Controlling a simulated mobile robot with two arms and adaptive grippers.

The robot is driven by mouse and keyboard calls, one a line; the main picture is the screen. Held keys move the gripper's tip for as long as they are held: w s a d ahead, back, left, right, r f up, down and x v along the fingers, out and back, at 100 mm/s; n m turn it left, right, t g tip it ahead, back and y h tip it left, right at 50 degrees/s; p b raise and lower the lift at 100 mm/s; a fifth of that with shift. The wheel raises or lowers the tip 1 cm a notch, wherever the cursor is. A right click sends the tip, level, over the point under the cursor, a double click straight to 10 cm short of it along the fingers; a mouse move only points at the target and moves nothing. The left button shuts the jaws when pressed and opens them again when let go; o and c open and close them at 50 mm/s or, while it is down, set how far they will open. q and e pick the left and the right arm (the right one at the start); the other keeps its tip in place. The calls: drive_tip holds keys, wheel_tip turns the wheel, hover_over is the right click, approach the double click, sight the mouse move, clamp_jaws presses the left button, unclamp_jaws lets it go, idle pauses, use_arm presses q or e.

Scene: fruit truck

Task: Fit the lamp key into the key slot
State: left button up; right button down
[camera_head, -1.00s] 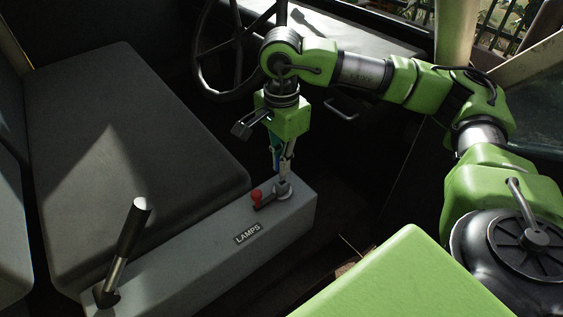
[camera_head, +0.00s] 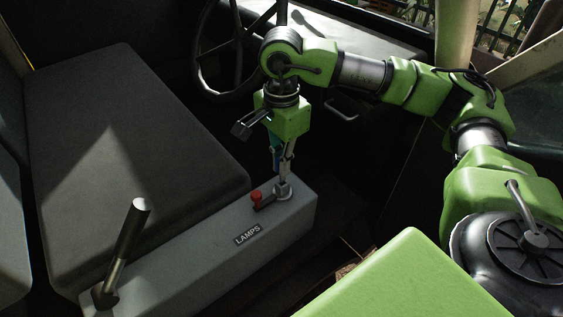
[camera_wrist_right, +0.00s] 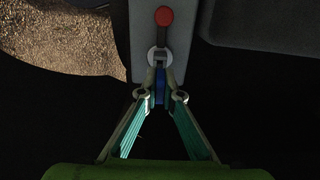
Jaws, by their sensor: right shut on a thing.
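My right gripper (camera_head: 284,178) points down over the grey console and is shut on the lamp key. The key shows as a blue piece (camera_wrist_right: 160,86) between the fingertips in the right wrist view. Its lower end meets or hides part of a round metal key slot (camera_wrist_right: 158,56), which also shows in the head view (camera_head: 283,191). I cannot tell whether the key is inside the slot or just above it. A dark lever with a red knob (camera_head: 256,196) lies beside the slot; the knob also shows in the wrist view (camera_wrist_right: 164,16). My left gripper is not in view.
The grey console (camera_head: 205,262) carries a LAMPS label (camera_head: 247,234) and a tall black-gripped lever (camera_head: 128,235) at its near end. A dark seat (camera_head: 130,170) borders it on the left. A steering wheel (camera_head: 203,70) stands behind my right arm.

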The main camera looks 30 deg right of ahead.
sight(281, 180)
idle(0.5)
drive_tip(key=shift+f+b, duration=0.2)
drive_tip(key=shift+b, duration=0.25)
drive_tip(key=shift+f+b, duration=0.3)
drive_tip(key=shift+f, duration=0.05)
drive_tip(key=shift+f+b, duration=1.15)
drive_tip(key=c, duration=2.2)
unclamp_jaws()
drive_tip(key=shift+o, duration=0.2)
drive_tip(key=shift+r, duration=0.1)
drive_tip(key=shift+r, duration=0.1)
wheel_tip(281, 180, up, 12)
drive_tip(key=shift+f, duration=0.1)
